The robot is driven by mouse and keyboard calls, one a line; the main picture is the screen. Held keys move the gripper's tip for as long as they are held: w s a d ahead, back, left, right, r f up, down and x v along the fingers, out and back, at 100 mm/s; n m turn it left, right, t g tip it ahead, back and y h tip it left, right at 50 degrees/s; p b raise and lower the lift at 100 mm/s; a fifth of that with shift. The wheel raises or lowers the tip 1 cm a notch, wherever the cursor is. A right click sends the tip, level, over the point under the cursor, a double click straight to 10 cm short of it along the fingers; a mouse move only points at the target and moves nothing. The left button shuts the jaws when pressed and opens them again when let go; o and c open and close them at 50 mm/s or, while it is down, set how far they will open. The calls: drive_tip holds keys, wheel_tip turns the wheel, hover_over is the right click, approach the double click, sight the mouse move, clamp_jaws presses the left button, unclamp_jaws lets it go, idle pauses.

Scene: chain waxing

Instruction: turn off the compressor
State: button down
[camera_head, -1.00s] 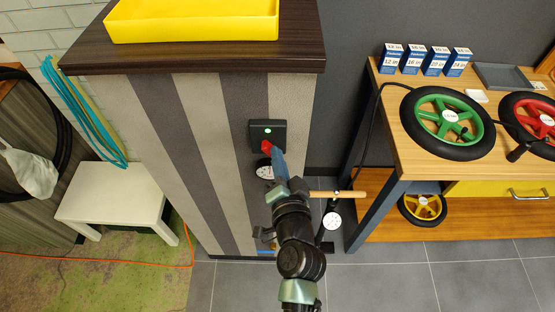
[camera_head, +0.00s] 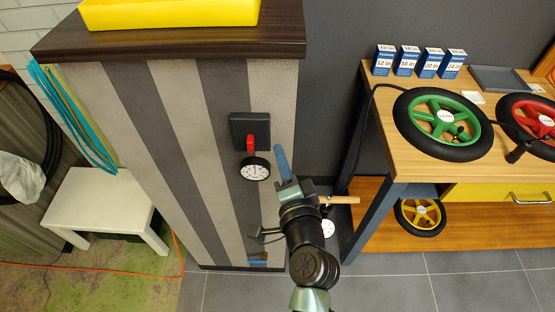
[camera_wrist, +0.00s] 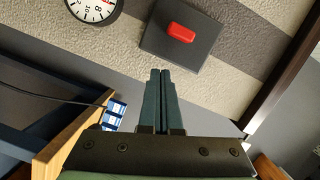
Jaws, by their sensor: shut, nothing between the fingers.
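A dark square switch box (camera_head: 237,128) with a red lever (camera_head: 251,143) is mounted on the striped front of a cabinet. The lever hangs downward in the head view, and no green light shows on the box. The box (camera_wrist: 205,55) and the red lever (camera_wrist: 181,32) also show in the wrist view. A round white gauge (camera_head: 255,170) sits just below the lever. My gripper (camera_head: 280,148) is to the right of the lever and gauge, apart from the lever. Its blue fingers (camera_wrist: 161,78) are shut together, with nothing between them.
A yellow tray (camera_head: 170,14) sits on the cabinet's dark top (camera_head: 170,43). A wooden workbench (camera_head: 430,164) with a green wheel (camera_head: 427,105) stands at right. A wooden handle (camera_head: 340,200) and a second gauge (camera_head: 328,227) are near my wrist. A white stool (camera_head: 110,195) stands left.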

drive_tip(key=f+b+v, duration=0.1)
drive_tip(key=b+v, duration=0.1)
drive_tip(key=v, duration=0.7)
drive_tip(key=shift+s, duration=0.4)
drive_tip(key=shift+d+r, duration=0.1)
drive_tip(key=shift+d, duration=0.05)
